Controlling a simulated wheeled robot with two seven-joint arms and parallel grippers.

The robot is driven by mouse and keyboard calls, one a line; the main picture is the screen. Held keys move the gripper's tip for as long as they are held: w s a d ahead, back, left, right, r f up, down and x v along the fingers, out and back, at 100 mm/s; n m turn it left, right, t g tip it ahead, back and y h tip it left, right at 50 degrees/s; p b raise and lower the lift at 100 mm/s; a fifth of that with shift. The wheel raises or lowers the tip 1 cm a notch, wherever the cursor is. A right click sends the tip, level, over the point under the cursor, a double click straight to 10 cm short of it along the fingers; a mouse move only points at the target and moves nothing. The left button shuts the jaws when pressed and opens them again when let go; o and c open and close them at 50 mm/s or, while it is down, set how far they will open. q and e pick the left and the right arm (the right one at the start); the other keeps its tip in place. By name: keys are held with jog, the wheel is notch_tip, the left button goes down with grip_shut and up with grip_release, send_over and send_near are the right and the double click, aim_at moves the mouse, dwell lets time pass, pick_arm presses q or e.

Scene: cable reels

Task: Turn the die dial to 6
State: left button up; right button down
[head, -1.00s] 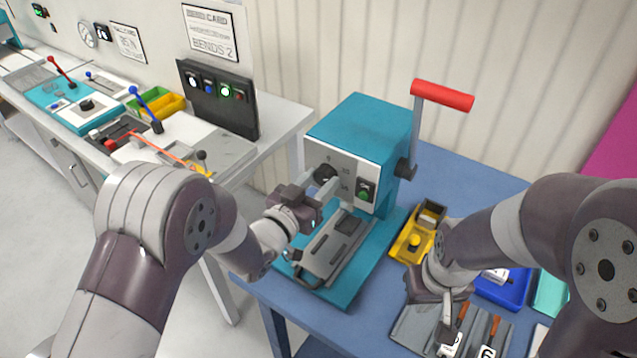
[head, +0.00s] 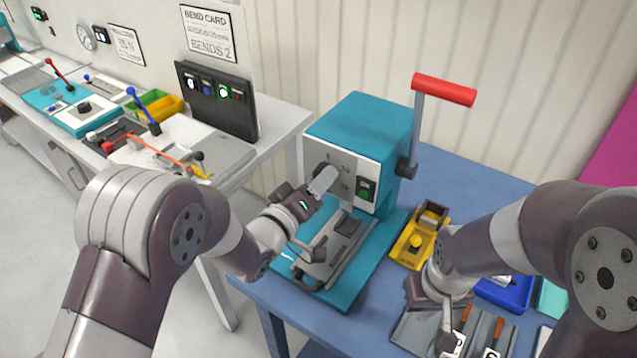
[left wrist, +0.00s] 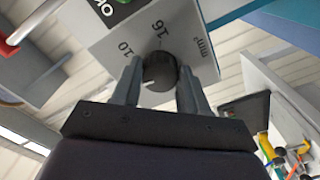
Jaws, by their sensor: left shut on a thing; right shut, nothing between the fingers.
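The teal crimping machine (head: 358,128) stands on the blue table, with a pale dial plate (head: 372,170) on its front. The left wrist view shows the round black die dial (left wrist: 159,72), with printed 10, 16 and mm² around it. My left gripper (left wrist: 161,85) is shut on the dial, one finger on each side. In the head view my left gripper (head: 324,180) covers most of the dial, and which number it points to cannot be read. My right gripper (head: 446,342) is shut and empty above the grey tray at the lower right.
The machine's lever with a red handle (head: 443,90) rises at its right. A yellow box (head: 418,243), a blue bin (head: 508,291) and a grey tray (head: 408,327) with orange-handled tools lie right of the machine. A white bench (head: 283,125) with a black button panel (head: 217,100) stands left.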

pick_arm(q)
jog(key=shift+n, duration=0.8)
jog(key=o, duration=1.1)
jog(key=shift+c, duration=0.2)
jog(key=shift+s+a, duration=0.1)
jog(key=shift+s, duration=0.05)
jog(key=b+v, duration=0.2)
jog(key=v, duration=1)
jog(key=shift+s+b, duration=0.2)
jog(key=shift+b, duration=0.1)
